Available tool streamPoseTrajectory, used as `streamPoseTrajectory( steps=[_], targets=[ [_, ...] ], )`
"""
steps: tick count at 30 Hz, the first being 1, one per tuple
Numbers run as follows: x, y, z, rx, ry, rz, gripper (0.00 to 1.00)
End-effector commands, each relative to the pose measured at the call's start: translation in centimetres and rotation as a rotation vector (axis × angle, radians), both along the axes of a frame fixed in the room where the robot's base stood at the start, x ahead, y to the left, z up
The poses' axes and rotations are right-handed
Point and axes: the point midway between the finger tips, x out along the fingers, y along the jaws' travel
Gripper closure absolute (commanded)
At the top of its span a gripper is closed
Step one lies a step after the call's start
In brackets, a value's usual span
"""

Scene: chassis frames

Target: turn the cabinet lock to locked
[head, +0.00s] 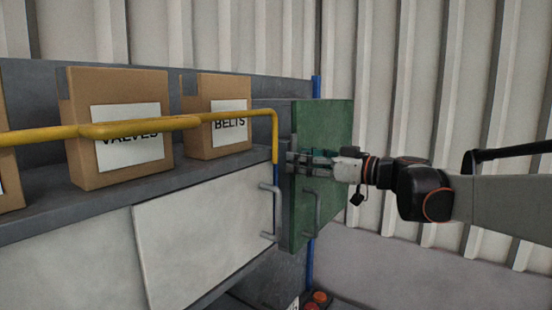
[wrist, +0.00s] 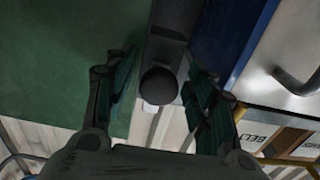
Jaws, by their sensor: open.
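The green cabinet (head: 330,125) stands at the right end of the shelving, with a grey bar handle (head: 318,212) on its front. My gripper (head: 300,162) is at the cabinet's front, above that handle. In the wrist view my gripper (wrist: 160,72) is open, one finger on each side of a dark round knob (wrist: 158,86), which seems to be the lock. The knob sits on a dark grey strip beside the green panel (wrist: 60,60). I cannot tell whether the fingers touch it. In the head view the lock is hidden by my gripper.
A yellow rail (head: 190,122) runs along the shelf and bends down close left of my gripper. Cardboard boxes labelled VALVES (head: 120,165) and BELTS (head: 215,145) stand behind it. A blue post (wrist: 225,40) is right of the knob. White panels (head: 190,240) are below the shelf.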

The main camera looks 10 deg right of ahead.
Motion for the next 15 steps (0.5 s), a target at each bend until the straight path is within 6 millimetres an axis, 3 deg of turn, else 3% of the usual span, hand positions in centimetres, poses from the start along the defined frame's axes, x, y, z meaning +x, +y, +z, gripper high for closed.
streamPoseTrajectory(
  steps=[9,15],
  targets=[
    [-0.02,-0.05,-0.01,0.0,0.0,-0.001,0.52],
    [-0.02,-0.04,-0.01,0.0,0.0,-0.001,0.94]
  ],
)
